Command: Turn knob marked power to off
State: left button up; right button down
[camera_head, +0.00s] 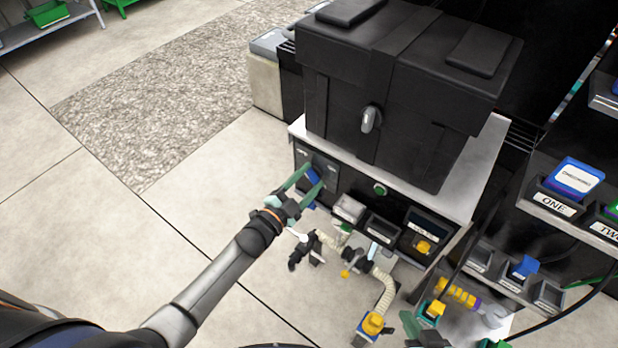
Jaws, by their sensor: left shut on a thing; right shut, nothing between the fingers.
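The blue knob (313,176) is on the dark front panel (330,183) of the bench, under a large black case. Its marking is too small to read. My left gripper (304,180) reaches in from the lower left, and its green fingers are shut on the blue knob, one on each side. The fingers partly hide the knob and the panel around it. My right gripper (409,320) appears at the bottom edge, mostly cut off, with its green fingertips together and nothing seen between them. It is well away from the knob.
The black case (395,90) sits on the bench top (485,170). Pipes with yellow and black fittings (383,290) hang below the panel. A rack with labelled bins, one reading ONE (546,204), stands at the right. The floor (190,215) at left is clear.

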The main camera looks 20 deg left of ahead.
dwell(0.5)
pick_arm(q)
jog(key=o, duration=1.4)
jog(key=shift+c, duration=0.2)
jog(key=shift+s+a, duration=0.1)
jog(key=shift+s, duration=0.1)
jog(key=p+v, duration=0.1)
jog(key=v, duration=1.1)
jog(key=shift+p, duration=0.3)
